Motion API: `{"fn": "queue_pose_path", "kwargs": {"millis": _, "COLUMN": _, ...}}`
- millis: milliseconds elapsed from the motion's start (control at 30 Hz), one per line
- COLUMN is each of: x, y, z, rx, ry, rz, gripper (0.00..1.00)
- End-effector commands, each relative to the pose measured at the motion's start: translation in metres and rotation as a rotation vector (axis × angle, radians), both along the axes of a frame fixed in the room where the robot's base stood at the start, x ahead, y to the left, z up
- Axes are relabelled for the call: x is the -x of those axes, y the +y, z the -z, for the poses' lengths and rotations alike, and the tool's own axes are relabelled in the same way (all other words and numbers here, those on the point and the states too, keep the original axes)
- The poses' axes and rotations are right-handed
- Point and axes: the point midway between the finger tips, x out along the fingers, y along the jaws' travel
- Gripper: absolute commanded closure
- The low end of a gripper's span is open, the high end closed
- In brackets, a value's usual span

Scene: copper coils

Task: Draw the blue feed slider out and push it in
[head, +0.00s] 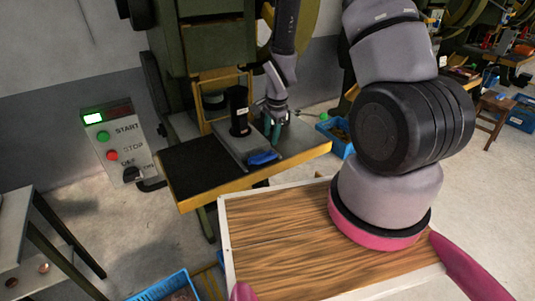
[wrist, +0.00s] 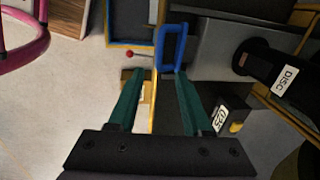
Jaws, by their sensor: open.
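The blue feed slider handle (head: 263,157) lies at the front of a grey metal plate on the press table. In the wrist view the blue handle (wrist: 163,47) is a loop at the side of the grey block, just beyond the fingertips. My gripper (head: 274,129) hangs above the table, behind and slightly right of the handle in the head view. In the wrist view its teal fingers (wrist: 160,74) are apart with nothing between them, and the handle is ahead of them, not gripped. Whether a fingertip touches it I cannot tell.
A black post (head: 239,112) stands on the plate beside my gripper; it reads DISC in the wrist view (wrist: 268,62). The press table (head: 205,165) has a black mat at left. A START/STOP control box (head: 118,145) stands left. A blue crate (head: 340,147) is on the floor behind.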

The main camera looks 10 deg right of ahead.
Motion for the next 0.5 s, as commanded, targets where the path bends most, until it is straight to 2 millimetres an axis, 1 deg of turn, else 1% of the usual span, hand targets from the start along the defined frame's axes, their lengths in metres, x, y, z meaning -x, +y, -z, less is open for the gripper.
{"fn": "queue_pose_path", "kwargs": {"millis": 167, "x": -0.002, "y": 0.001, "z": 0.018, "rx": 0.000, "ry": 0.003, "rz": 0.003, "gripper": 0.50}}
{"fn": "queue_pose_path", "kwargs": {"millis": 500, "x": -0.012, "y": 0.004, "z": 0.079, "rx": 0.000, "ry": 0.004, "rz": 0.003, "gripper": 0.50}}
